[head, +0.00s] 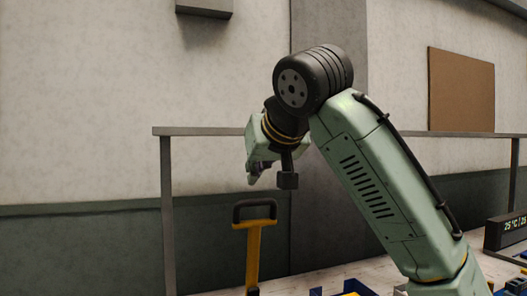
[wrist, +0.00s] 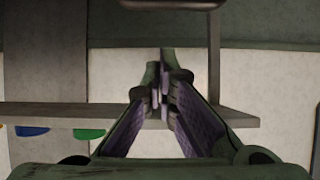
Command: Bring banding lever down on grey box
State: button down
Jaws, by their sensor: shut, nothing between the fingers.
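The yellow lever (head: 253,255) with a black loop handle (head: 255,209) stands upright at the lower middle of the head view; its lower end is cut off by the frame. My gripper (head: 254,178) is above the handle and apart from it, pointing down. In the wrist view my gripper (wrist: 163,95) has its fingers together with nothing between them. A dark rounded bar (wrist: 170,4) at the top edge of the wrist view looks like the lever's handle, but I cannot be sure. I cannot make out the grey box that the lever belongs to.
A grey rail frame (head: 205,131) stands behind the lever against the wall. Blue (wrist: 32,131) and green (wrist: 88,134) things show by the rail in the wrist view. A dark display (head: 507,230) is at the right. Blue and yellow items (head: 350,288) lie along the bottom.

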aim_at(259, 200)
jog(key=shift+s+d+f+p, duration=0.15)
jog(key=shift+s+f+p, duration=0.15)
jog(key=shift+f, duration=0.2)
jog(key=shift+s+d+f+p, duration=0.1)
jog(key=shift+s+f+p, duration=0.15)
jog(key=shift+f, duration=0.25)
jog(key=shift+s+f, duration=0.25)
